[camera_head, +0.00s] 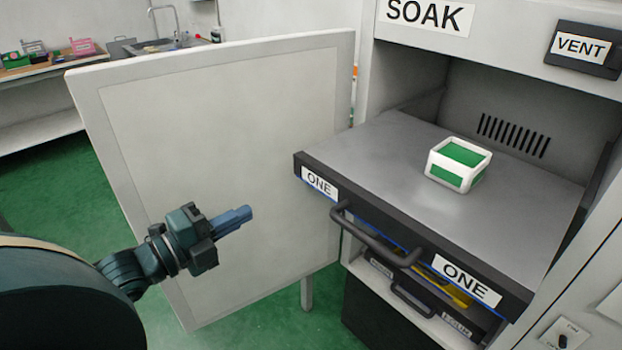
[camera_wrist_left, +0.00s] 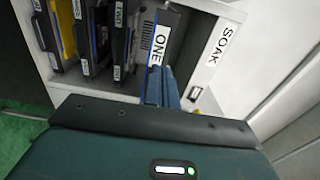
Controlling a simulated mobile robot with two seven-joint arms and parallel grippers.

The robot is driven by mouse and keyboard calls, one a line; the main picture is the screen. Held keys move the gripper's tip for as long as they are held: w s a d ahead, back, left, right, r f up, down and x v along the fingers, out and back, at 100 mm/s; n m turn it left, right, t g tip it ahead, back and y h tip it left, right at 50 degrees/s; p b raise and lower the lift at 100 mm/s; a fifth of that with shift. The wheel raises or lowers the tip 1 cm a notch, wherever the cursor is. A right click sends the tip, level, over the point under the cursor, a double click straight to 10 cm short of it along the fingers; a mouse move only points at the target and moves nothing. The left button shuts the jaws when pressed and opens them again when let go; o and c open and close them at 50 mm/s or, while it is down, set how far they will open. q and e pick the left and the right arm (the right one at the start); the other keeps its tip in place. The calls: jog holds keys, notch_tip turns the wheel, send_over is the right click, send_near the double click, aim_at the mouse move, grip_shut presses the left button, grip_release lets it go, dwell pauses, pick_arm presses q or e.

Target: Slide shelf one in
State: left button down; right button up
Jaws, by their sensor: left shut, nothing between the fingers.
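Shelf one (camera_head: 400,165) is a grey tray with a dark front edge, two "ONE" labels and a black bar handle (camera_head: 375,238). It sticks out of the cabinet (camera_head: 420,60) marked "SOAK". A white and green box (camera_head: 459,163) stands on it. My left gripper (camera_head: 240,215) is shut and empty, to the left of the shelf's front and apart from the handle in the head view. In the left wrist view the fingertips (camera_wrist_left: 170,80) show just below the front of shelf one (camera_wrist_left: 165,35). My right gripper is not in view.
The open cabinet door (camera_head: 230,160) stands left of the shelf, behind my left gripper. Lower drawers with a second handle (camera_head: 412,298) sit under shelf one. A "VENT" panel (camera_head: 582,48) is at upper right. Green floor (camera_head: 45,185) shows at left.

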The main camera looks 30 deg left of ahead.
pick_arm(q)
jog(key=p, duration=0.1)
send_near(312, 179)
jog(key=x, duration=0.5)
jog(key=shift+w+d+r, duration=0.1)
jog(key=shift+r, duration=0.15)
jog(key=shift+w+d+f, duration=0.1)
jog(key=shift+w+d, duration=0.1)
jog(key=shift+w, duration=0.4)
jog(key=shift+w+d, duration=0.1)
jog(key=shift+w, duration=0.05)
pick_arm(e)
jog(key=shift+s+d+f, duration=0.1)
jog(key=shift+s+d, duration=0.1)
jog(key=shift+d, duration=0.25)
